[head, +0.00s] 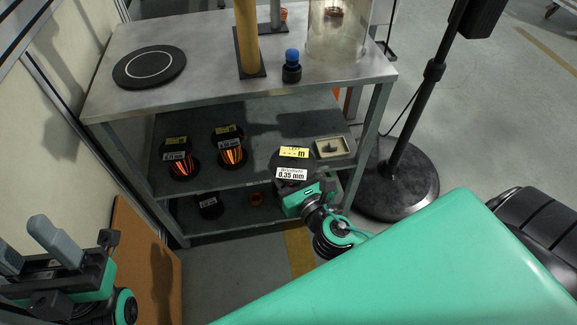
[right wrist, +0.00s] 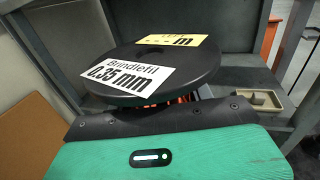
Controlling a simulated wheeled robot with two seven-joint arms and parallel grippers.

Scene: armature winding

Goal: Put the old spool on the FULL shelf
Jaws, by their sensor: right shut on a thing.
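A black spool (head: 277,161) with a white "Brindlefil 0.35 mm" label and a yellow label reading dashes and "m" is in my right gripper (head: 300,190), in front of the rack's middle shelf. In the right wrist view the spool's top flange (right wrist: 190,82) hides the fingertips; a little orange shows beneath it. The middle shelf (head: 262,115) holds two spools with orange wire, a left one (head: 178,165) and a right one (head: 231,150). I cannot read the word FULL on any shelf. My left gripper (head: 32,250) is at lower left, its two fingers apart and empty.
A beige tray (head: 331,148) sits at the middle shelf's right end. A round stand base (head: 398,185) is on the floor right of the rack.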

